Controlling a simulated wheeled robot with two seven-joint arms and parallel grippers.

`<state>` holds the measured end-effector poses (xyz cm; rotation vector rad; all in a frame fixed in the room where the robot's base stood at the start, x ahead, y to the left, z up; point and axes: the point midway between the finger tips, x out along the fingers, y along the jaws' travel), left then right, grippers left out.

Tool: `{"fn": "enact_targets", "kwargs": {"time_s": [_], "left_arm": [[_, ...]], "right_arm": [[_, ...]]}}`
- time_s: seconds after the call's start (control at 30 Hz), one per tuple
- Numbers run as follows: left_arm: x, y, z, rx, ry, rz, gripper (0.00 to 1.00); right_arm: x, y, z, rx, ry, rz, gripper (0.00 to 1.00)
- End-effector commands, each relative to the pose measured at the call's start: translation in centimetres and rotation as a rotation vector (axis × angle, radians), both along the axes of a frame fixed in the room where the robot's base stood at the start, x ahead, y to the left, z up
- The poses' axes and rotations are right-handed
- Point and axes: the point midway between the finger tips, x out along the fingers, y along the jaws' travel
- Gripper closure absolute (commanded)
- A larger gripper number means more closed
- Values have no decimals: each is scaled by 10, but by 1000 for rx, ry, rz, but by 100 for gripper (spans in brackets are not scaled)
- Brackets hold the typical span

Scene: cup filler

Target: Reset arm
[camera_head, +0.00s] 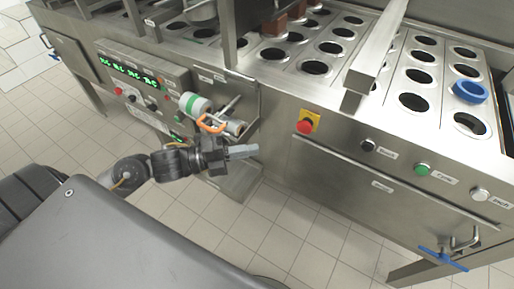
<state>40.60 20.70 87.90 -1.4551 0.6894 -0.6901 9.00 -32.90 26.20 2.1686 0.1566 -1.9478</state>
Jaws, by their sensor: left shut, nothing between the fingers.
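My left gripper (243,151) is at the middle left of the head view, at the end of my dark left arm (175,162). Its fingers are shut with nothing between them. It is in front of the steel cup filler machine (330,130), over the tiled floor, just below a recess that holds a white and green roll (196,105). I cannot tell whether it is clear of the machine's front. My right gripper is not in view.
An orange hook-like part (211,124) is just above my gripper. The machine has a red stop button (304,127), a green button (422,169), a blue-handled valve (443,259) and a blue ring (470,91) on the holed top. The tiled floor (290,235) is free below.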

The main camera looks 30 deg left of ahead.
Motion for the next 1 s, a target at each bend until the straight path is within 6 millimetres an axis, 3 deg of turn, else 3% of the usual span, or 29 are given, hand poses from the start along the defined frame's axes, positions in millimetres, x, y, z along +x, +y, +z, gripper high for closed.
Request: {"fn": "enact_targets", "kwargs": {"time_s": [0.33, 0.67, 0.83, 1.0], "left_arm": [[-1, 1, 0, 0, 0, 1, 100], [4, 3, -9, -29, 72, 74, 100], [11, 19, -54, -169, 394, 387, 100], [-16, 43, -120, -383, 835, 799, 100]], "right_arm": [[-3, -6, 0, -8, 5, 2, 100], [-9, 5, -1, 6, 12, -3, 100], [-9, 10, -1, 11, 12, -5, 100], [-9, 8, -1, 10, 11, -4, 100]]}}
